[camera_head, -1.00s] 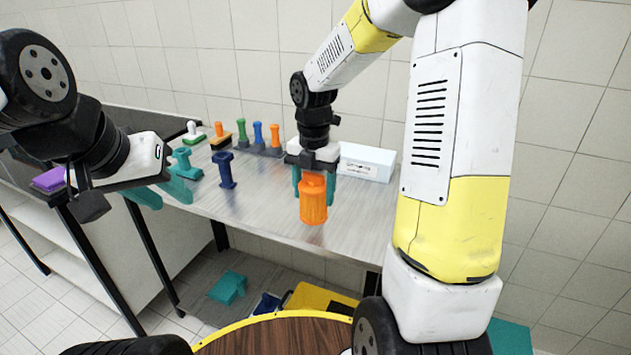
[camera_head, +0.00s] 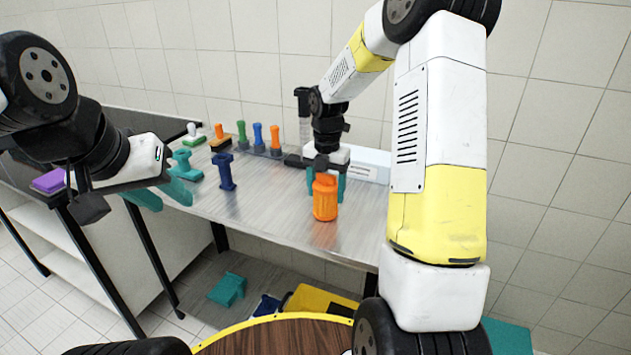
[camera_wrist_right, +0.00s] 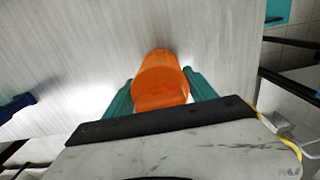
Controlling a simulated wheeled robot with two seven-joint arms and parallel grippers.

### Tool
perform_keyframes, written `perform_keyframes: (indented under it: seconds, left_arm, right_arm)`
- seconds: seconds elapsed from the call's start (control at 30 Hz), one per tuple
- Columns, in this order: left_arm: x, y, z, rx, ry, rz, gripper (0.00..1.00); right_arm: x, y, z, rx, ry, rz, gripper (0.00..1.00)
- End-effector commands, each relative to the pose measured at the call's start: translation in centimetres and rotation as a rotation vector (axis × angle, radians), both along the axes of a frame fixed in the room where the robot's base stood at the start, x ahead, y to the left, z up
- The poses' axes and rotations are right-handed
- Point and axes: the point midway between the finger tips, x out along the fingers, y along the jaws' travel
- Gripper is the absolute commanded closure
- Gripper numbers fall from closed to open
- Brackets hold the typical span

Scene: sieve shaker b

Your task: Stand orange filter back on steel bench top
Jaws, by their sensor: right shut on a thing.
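The orange filter (camera_head: 325,203) is upright in the head view, near the front of the steel bench top (camera_head: 275,205). My right gripper (camera_head: 325,182) is shut on its upper part from above, with one teal finger on each side. In the right wrist view the orange filter (camera_wrist_right: 160,80) lies between the teal fingers (camera_wrist_right: 160,98), with the bench surface close beyond it. I cannot tell for sure whether its base touches the bench. My left gripper (camera_head: 160,196) is at the left, in front of the bench, with its teal fingers apart and nothing seen between them.
A dark blue piece (camera_head: 226,171) stands left of the filter. Green, blue and orange handled pieces (camera_head: 258,137) stand in a rack behind. A white box (camera_head: 370,165) is behind my right gripper.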

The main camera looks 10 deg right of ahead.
Motion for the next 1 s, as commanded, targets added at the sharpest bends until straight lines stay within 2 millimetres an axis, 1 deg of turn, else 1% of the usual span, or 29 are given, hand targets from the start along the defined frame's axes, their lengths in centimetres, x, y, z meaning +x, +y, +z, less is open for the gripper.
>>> perform_keyframes:
  seconds: [0.13,0.17,0.2,0.27,0.57,0.67,0.77,1.0]
  left_arm:
    - [0.0,0.0,0.0,0.000,0.000,0.000,0.64]
    - [0.0,0.0,0.0,0.000,0.000,0.000,0.64]
    - [0.0,0.0,0.0,0.000,0.000,0.000,0.64]
    - [0.0,0.0,0.0,0.000,0.000,0.000,0.64]
    - [0.0,0.0,0.0,0.000,0.000,0.000,0.64]
    - [0.0,0.0,0.0,0.000,0.000,0.000,0.64]
    - [0.0,0.0,0.0,0.000,0.000,0.000,0.64]
    - [0.0,0.0,0.0,0.000,0.000,0.000,0.64]
  right_arm:
    - [0.0,0.0,-0.3,0.000,0.000,-0.001,1.00]
    - [0.0,0.0,-0.4,0.000,0.001,-0.001,0.33]
    - [0.0,0.0,-0.3,0.001,0.001,-0.001,0.25]
    - [0.0,0.0,-0.3,0.001,0.001,-0.001,0.14]
    - [0.0,0.0,-0.3,0.000,0.000,-0.001,0.13]
    - [0.0,0.0,0.3,0.000,-0.001,0.000,0.13]
    - [0.1,0.0,1.5,0.001,-0.003,-0.001,0.13]
    - [0.1,-0.1,6.7,0.000,-0.004,-0.002,0.13]
